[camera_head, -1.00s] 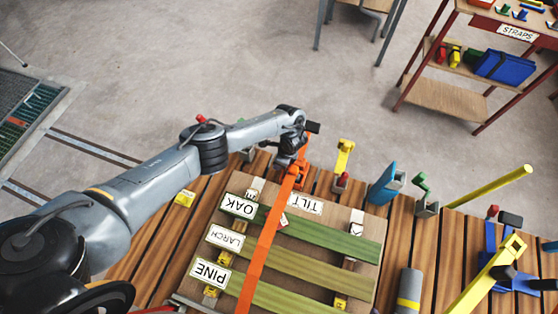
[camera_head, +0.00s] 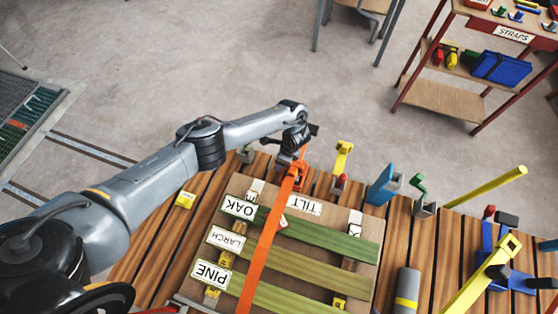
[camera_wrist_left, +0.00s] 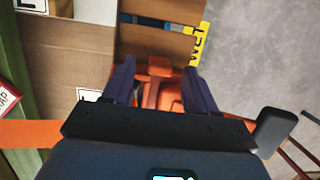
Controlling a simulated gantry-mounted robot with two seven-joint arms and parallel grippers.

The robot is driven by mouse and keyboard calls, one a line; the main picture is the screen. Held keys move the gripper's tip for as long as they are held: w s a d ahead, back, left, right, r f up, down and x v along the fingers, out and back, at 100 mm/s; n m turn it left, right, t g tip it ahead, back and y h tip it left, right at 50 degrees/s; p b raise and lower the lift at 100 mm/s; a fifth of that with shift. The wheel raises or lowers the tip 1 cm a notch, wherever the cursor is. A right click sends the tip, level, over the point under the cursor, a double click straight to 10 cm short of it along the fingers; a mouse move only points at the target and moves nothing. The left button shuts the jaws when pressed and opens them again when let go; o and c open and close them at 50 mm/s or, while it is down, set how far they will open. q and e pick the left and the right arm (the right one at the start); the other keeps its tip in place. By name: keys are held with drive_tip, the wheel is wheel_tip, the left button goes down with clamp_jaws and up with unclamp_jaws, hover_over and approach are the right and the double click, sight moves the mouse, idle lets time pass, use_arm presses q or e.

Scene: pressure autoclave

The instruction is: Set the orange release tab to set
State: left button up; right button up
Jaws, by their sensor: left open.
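An orange strap (camera_head: 262,245) runs over the boards to an orange buckle (camera_head: 298,172) at the far edge of the wooden platform. In the left wrist view, orange buckle parts (camera_wrist_left: 168,98) lie between my fingers, with a small orange tab (camera_wrist_left: 159,66) near the fingertips. My left gripper (camera_head: 293,163) is over the buckle; in the left wrist view it (camera_wrist_left: 158,72) is open, with its fingers on either side of the orange parts. I cannot tell whether they touch. The gripper hides much of the buckle in the head view. My right gripper is not in view.
Boards labelled OAK (camera_head: 239,207), LARCH (camera_head: 226,238) and PINE (camera_head: 211,273) lie under the strap. A yellow clamp (camera_head: 343,155), a blue block (camera_head: 384,186) and a green hook (camera_head: 420,187) stand right of the buckle.

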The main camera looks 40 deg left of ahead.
use_arm(q)
drive_tip(key=p+v, duration=0.2)
drive_tip(key=v, duration=0.5)
idle(0.3)
